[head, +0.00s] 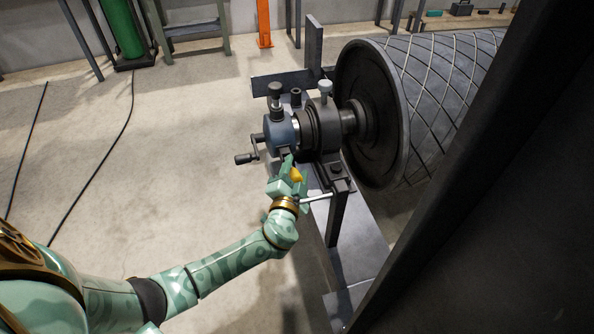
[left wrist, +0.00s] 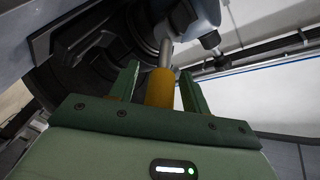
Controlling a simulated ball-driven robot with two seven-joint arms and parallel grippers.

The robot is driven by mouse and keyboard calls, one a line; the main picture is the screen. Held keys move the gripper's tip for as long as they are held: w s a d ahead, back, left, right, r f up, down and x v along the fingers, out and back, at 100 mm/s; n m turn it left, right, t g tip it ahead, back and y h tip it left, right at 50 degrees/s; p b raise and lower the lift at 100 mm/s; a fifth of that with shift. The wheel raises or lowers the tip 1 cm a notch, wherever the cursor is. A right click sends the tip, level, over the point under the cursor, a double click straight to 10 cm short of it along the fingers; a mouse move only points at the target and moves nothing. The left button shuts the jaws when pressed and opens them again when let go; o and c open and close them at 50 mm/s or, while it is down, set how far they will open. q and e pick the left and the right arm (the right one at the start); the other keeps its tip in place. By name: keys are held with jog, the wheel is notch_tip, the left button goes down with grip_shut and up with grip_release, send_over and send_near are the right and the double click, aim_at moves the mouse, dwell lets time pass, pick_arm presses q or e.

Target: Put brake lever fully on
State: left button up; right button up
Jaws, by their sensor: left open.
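The brake lever has a yellow grip (left wrist: 160,88) on a short metal rod, seen in the left wrist view. The rod runs up to the dark and blue parts of the shaft unit. In the head view only a bit of the yellow grip (head: 296,175) shows beside my left gripper (head: 289,168). My left gripper is open, with one green finger on each side of the yellow grip in the wrist view (left wrist: 160,75). Gaps show between the grip and both fingers. The blue housing (head: 281,132) sits just above my gripper. My right gripper is not in view.
The dark bearing block (head: 320,135) and the large pulley drum (head: 375,110) stand to the right. A small crank handle (head: 246,158) sticks out left of the blue housing. A bright rod (head: 317,197) lies beside my wrist. A dark beam (head: 480,180) fills the right.

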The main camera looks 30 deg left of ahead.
pick_arm(q)
jog(key=shift+w+a, duration=0.1)
jog(key=shift+w, duration=0.1)
grip_shut()
jog(key=shift+r, duration=0.15)
